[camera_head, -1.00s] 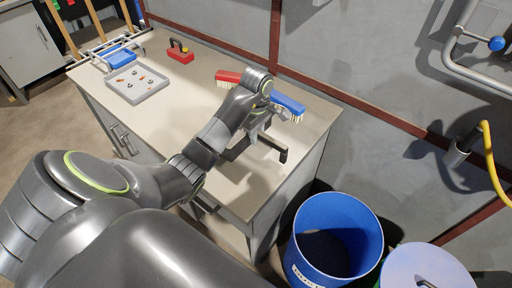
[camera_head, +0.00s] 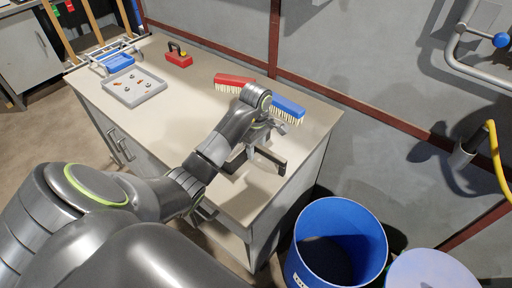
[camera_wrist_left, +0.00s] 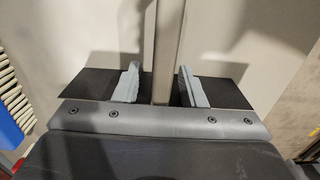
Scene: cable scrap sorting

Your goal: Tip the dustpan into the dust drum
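The blue drum (camera_head: 302,262) stands open on the floor at the lower right, with a dark inside. No thing is clearly recognisable as the dustpan; a small blue pan-like thing (camera_head: 119,63) lies at the table's far left. My left gripper (camera_head: 262,158) is over the right part of the table, in front of the brushes and left of the drum. In the left wrist view its fingers (camera_wrist_left: 160,88) stand apart. A narrow grey-brown strip (camera_wrist_left: 169,40) shows between them with gaps at both sides; I cannot tell what it is. My right gripper is out of view.
A red brush (camera_head: 233,80) and a blue brush (camera_head: 288,108) are at the table's back edge. A pale round lid (camera_head: 425,270) is beside the drum. A yellow hose (camera_head: 494,150) hangs right.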

